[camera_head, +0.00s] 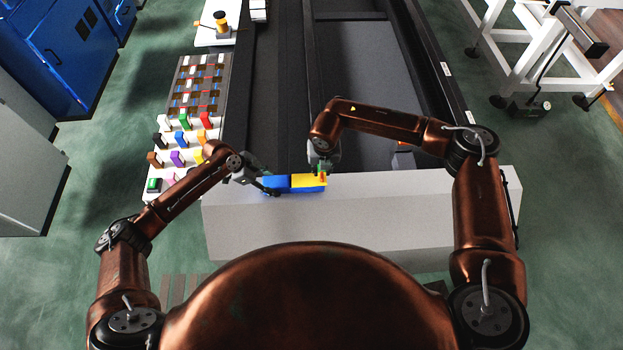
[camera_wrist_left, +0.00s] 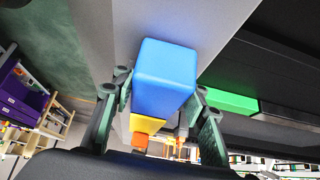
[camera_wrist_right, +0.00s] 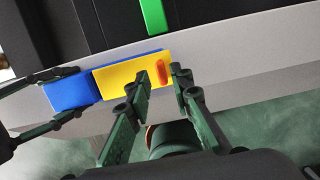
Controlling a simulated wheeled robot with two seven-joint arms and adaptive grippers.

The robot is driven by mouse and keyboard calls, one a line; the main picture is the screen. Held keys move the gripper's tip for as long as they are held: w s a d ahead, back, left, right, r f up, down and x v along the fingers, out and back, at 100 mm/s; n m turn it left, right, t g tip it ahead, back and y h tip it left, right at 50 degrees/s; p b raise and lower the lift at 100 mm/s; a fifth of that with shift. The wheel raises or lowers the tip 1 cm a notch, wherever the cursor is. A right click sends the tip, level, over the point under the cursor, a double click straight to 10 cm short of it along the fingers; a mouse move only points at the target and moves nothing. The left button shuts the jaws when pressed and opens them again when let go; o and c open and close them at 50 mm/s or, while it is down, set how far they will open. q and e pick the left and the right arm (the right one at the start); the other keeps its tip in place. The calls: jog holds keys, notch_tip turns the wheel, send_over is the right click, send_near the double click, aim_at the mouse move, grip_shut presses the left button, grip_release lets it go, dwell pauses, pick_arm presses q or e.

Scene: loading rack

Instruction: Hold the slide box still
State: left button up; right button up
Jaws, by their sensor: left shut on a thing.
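The slide box has a blue sleeve (camera_head: 276,185) and a yellow part (camera_head: 309,183) extending from its right end. It lies on the pale block at the front of the dark conveyor. My left gripper (camera_head: 266,183) is shut on the blue sleeve; the left wrist view shows a finger on each side of the sleeve (camera_wrist_left: 165,80). A small orange-red handle (camera_wrist_right: 161,72) stands on the yellow part near its right end. My right gripper (camera_wrist_right: 155,88) is open above that end, with the handle close to its fingertips. Contact with the handle cannot be told.
A pale block (camera_head: 350,215) spans the conveyor's front. A rack with several coloured blocks (camera_head: 178,157) stands left of the conveyor. A green piece (camera_wrist_right: 152,14) lies just beyond the slide box. The block's right part is mostly clear.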

jog(key=n, duration=0.5)
jog(key=shift+s+r+n, duration=0.1)
jog(key=shift+r+n, duration=0.05)
jog(key=shift+n, duration=0.15)
jog(key=n, duration=0.4)
jog(key=shift+r, duration=0.1)
jog(key=n, duration=0.3)
jog(key=shift+r+n, duration=0.1)
jog(key=shift+n, duration=0.3)
jog(key=n, duration=0.4)
jog(key=shift+s+r, duration=0.1)
jog(key=n, duration=0.5)
jog(key=shift+r+n, duration=0.2)
jog(key=shift+n, duration=0.2)
jog(key=n, duration=0.4)
jog(key=shift+s+r, duration=0.1)
jog(key=n, duration=0.3)
jog(key=shift+r+n, duration=0.1)
jog(key=shift+n, duration=0.2)
jog(key=n, duration=0.4)
jog(key=shift+s+r+n, duration=0.1)
jog(key=shift+n, duration=0.5)
